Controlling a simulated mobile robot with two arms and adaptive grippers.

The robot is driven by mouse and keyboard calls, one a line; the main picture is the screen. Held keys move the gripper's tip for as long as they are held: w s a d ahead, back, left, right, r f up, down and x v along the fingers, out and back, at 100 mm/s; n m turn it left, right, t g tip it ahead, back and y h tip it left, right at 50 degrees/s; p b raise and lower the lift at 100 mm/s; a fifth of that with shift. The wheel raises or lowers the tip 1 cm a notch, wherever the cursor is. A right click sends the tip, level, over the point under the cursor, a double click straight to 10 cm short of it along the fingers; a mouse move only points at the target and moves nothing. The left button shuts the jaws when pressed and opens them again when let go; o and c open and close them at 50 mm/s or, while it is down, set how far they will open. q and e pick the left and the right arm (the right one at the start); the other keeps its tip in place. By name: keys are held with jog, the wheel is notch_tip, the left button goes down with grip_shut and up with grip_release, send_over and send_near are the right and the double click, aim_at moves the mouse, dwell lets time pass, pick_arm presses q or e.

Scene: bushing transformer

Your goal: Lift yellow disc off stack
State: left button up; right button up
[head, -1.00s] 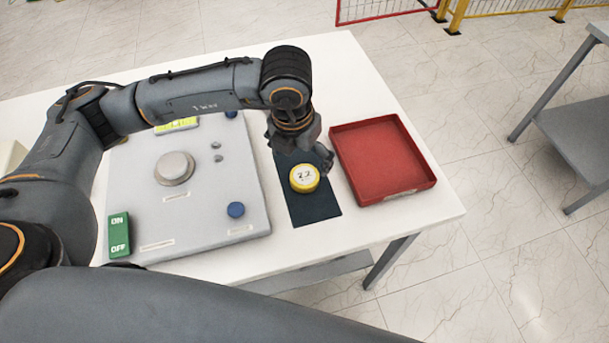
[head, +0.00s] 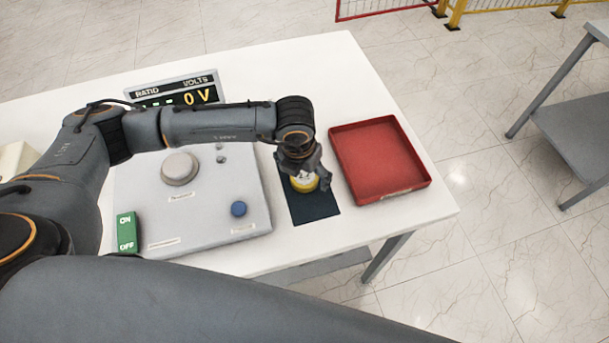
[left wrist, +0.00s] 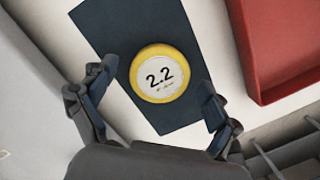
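The yellow disc (head: 304,183) has a white top; in the left wrist view its label reads 2.2 (left wrist: 159,74). It sits over the dark blue mat (head: 314,210), and whatever is under it is hidden. My left gripper (head: 305,180) is above the disc in the head view and covers part of it. In the left wrist view the fingers of my left gripper (left wrist: 158,92) are spread apart on both sides of the disc, with gaps between them and it. My right gripper is not in view.
A red tray (head: 428,180) lies right of the mat. A grey panel (head: 215,215) with knobs, a green ON/OFF switch (head: 127,231) and a RATIO/VOLTS display (head: 180,92) stands on the left. The white table's (head: 410,225) front right corner is clear.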

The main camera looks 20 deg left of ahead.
pick_arm(q)
jog(key=c, duration=1.3)
